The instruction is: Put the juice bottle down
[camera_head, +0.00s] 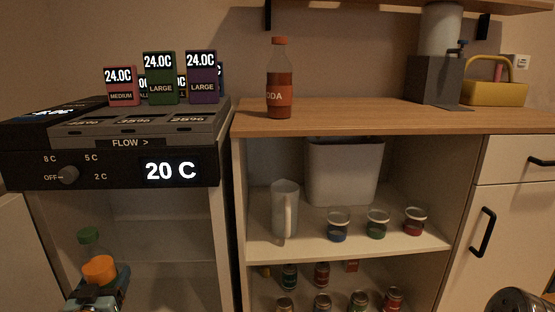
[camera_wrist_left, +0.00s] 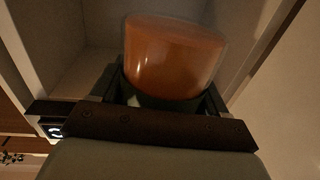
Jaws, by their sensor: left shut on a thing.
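My left gripper (camera_head: 97,295) is low at the left in the head view, in front of the cooler's open lower compartment. It is shut on the juice bottle, whose orange top (camera_head: 99,269) shows above the jaws. In the left wrist view the bottle (camera_wrist_left: 175,58) is an orange cylinder between the fingers of the left gripper (camera_wrist_left: 165,95). The bottle's lower part is hidden by the gripper. I cannot tell whether it touches a shelf.
The cooler (camera_head: 110,170) reads 20 C and carries small boxes. A soda bottle (camera_head: 280,85) stands on the wooden counter (camera_head: 350,115). Below are shelves with a jug (camera_head: 285,208), a white bin (camera_head: 344,170) and several jars.

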